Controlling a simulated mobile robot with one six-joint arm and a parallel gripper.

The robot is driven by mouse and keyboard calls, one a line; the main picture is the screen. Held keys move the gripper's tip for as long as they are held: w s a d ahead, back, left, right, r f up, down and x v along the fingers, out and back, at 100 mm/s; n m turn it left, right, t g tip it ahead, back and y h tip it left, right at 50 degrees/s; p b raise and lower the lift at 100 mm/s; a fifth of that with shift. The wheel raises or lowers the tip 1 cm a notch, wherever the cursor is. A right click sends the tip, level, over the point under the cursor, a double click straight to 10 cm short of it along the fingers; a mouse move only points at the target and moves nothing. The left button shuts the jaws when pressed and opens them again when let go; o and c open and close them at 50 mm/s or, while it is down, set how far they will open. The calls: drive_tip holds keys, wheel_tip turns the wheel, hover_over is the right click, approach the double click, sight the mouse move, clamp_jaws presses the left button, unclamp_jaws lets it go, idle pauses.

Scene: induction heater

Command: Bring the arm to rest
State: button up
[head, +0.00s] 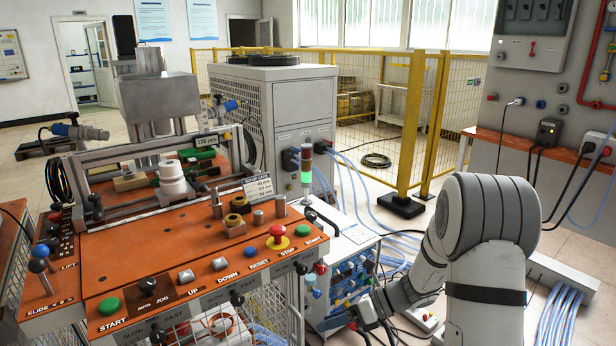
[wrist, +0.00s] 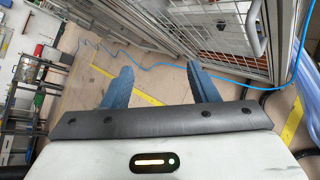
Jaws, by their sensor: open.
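My arm (head: 490,215) reaches in from the right of the head view, bent down toward the lower middle, to the right of the orange control bench (head: 150,255). My gripper (head: 368,312) is low in front of the connector cabinet, small and partly hidden there. In the wrist view my gripper (wrist: 162,82) shows two blue fingers spread wide apart. Nothing is between them; the floor (wrist: 150,68) shows beyond.
The bench carries buttons, a red stop knob (head: 278,232) and a signal light (head: 306,165). A cabinet with blue connectors (head: 345,280) stands beside my gripper. Cables (head: 565,310) lie on the floor. A mesh cage (wrist: 225,35) and a blue cable (wrist: 150,66) show in the wrist view.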

drive_tip(key=s+d+r+n+t+h+p, duration=0.1)
drive_tip(key=s+d+r+n+h+p, duration=0.2)
drive_tip(key=r+n, duration=0.5)
drive_tip(key=s+d+r+n+t+h+p, duration=0.1)
drive_tip(key=s+d+r+n+h+p, duration=0.2)
drive_tip(key=s+r+n+h+p, duration=0.2)
drive_tip(key=s+d+r+n+h+p, duration=0.3)
drive_tip(key=s+r+n+p, duration=0.4)
drive_tip(key=s+r+n, duration=0.4)
wheel_tip(320, 180, up, 5)
drive_tip(key=shift+s+d+f+n+t+h, duration=0.2)
drive_tip(key=shift+s+n+t+h, duration=0.15)
drive_tip(key=shift+n+h, duration=0.55)
drive_tip(key=shift+c, duration=0.4)
